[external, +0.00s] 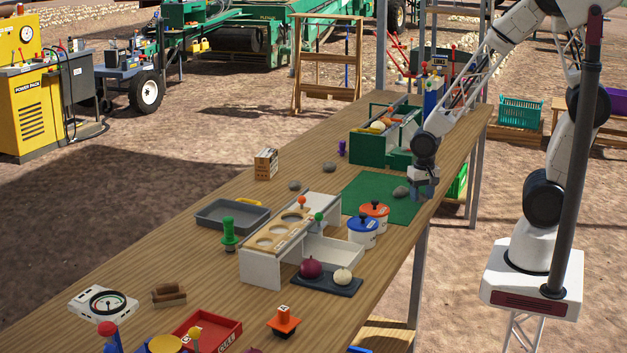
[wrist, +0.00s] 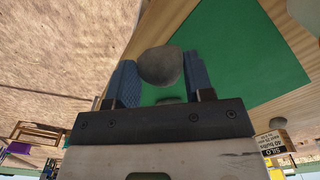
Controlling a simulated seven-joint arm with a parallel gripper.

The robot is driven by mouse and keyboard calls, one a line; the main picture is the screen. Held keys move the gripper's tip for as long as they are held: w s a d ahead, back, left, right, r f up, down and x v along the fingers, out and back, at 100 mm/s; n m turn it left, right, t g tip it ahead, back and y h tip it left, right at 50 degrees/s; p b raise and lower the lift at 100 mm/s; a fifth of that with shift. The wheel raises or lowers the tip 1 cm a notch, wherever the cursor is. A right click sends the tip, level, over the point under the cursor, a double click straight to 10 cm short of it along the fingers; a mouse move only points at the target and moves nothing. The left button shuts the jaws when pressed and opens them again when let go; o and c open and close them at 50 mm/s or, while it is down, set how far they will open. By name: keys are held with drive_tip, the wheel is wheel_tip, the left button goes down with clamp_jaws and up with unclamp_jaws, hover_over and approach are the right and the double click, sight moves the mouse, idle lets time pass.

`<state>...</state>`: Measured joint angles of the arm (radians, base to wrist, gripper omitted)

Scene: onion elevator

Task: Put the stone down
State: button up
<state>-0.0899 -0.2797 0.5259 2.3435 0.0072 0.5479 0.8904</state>
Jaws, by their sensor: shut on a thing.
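A grey rounded stone (wrist: 160,66) sits between the two blue fingers of my gripper (wrist: 160,78) in the wrist view, and the jaws are shut on it. In the external view my gripper (external: 423,187) points down over the right edge of the green mat (external: 375,207). A grey stone (external: 401,192) shows just left of the fingers there; I cannot tell whether it is the held one. The mat (wrist: 245,50) also fills much of the wrist view behind the stone. The height of the held stone above it is hard to judge.
Two more stones (external: 294,185) (external: 329,167) lie on the wooden table left of the mat. White tubs with blue (external: 362,235) and orange (external: 374,210) lids stand at the mat's near edge. A green divided box (external: 370,149) stands behind it. The mat's middle looks clear.

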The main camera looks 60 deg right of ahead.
drive_tip(key=w, duration=0.5)
drive_tip(key=w+a+f, duration=0.1)
drive_tip(key=w, duration=0.8)
drive_tip(key=shift+w+a+f, duration=0.15)
drive_tip(key=shift+w+f, duration=0.05)
drive_tip(key=shift+w, duration=0.2)
drive_tip(key=shift+f, duration=1.75)
drive_tip(key=shift+f, duration=0.15)
drive_tip(key=o, duration=1)
drive_tip(key=shift+r, duration=6.15)
